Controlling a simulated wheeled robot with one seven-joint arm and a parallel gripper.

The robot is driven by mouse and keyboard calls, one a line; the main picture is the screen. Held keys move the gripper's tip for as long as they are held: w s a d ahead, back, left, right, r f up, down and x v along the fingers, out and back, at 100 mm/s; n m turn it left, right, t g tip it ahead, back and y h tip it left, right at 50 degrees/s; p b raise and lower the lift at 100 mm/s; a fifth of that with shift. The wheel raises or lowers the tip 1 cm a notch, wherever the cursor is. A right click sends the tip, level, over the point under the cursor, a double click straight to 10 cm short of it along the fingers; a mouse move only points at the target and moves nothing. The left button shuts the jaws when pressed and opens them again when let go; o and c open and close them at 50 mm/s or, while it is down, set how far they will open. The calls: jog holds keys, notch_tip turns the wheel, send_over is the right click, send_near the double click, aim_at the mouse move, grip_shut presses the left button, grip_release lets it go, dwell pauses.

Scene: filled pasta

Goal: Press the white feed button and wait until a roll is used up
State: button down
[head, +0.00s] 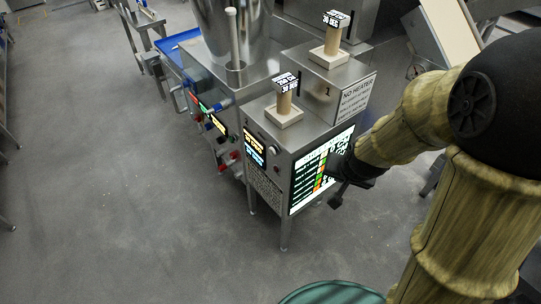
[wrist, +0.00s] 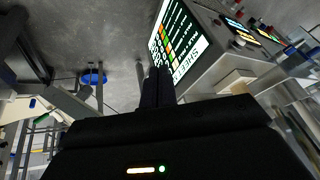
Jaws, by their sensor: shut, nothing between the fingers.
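A steel machine cabinet (head: 300,135) stands at the centre of the head view. Its lit screen (head: 308,182) faces right and shows green, orange and red blocks with text; the screen is also in the wrist view (wrist: 180,38). My gripper (head: 337,190) is dark and shut with nothing in it, close in front of the screen's right part. In the wrist view its fingertips (wrist: 158,74) overlap the screen's lower edge; I cannot tell whether they touch. I cannot clearly make out a white feed button; the gripper covers part of the screen. I cannot identify a roll with certainty.
A steel hopper (head: 215,30) and a blue tray (head: 178,40) stand behind to the left. Grey floor (head: 110,170) is clear at left. A green round top (head: 330,293) is at the bottom.

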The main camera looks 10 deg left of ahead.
jog(key=w+a+f+m+t+b, duration=0.1)
jog(key=w+a+f+t+b, duration=0.1)
jog(key=w+a+f, duration=0.5)
jog(key=m+t+b, duration=0.2)
jog(key=t, duration=0.1)
send_near(272, 152)
jog(key=d+f, duration=0.3)
jog(key=s+a+f+m+t+b, duration=0.1)
jog(key=a+f+t, duration=0.1)
jog(key=a, duration=0.4)
jog(key=s+a+f+t+b, duration=0.1)
jog(key=a+t, duration=0.3)
jog(key=a, duration=0.2)
jog(key=shift+s+f+m+b, duration=0.2)
jog(key=shift+f+m+b, duration=0.1)
jog(key=shift+f+m, duration=0.1)
jog(key=w+d, duration=0.6)
jog(key=shift+w, duration=0.35)
jog(key=shift+w+b, duration=0.1)
jog(key=shift+b, duration=0.25)
